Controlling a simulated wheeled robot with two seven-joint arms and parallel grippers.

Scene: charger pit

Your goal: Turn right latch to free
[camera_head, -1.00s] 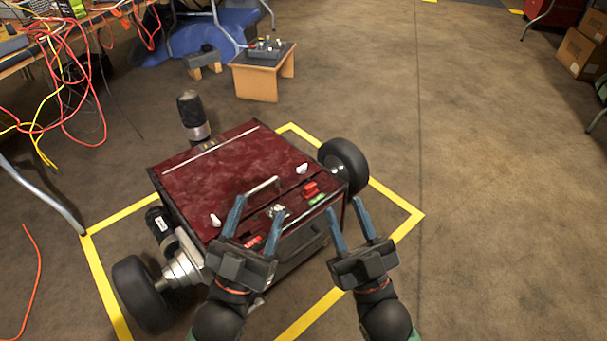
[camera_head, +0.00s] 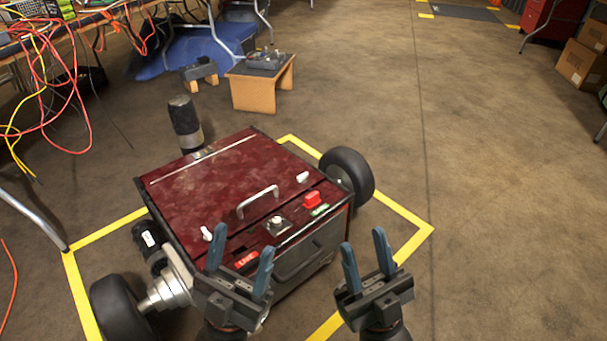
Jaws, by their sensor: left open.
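A dark red wheeled box (camera_head: 200,185) sits on the floor. Its right latch (camera_head: 302,177) is a small white knob near the right part of the lid, and a similar left latch (camera_head: 206,233) is near the front left. A metal handle (camera_head: 258,201) stands between them. My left gripper (camera_head: 241,248) is open and empty, in front of the box's front left edge in the picture. My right gripper (camera_head: 365,243) is open and empty, right of the box's front corner and apart from the right latch. Neither gripper holds anything.
A red button (camera_head: 312,197) and a dark switch plate (camera_head: 277,225) are on the box's front strip. Black wheels (camera_head: 347,174) stick out at the sides. Yellow tape (camera_head: 415,222) frames the box. A small wooden table (camera_head: 262,91) stands behind.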

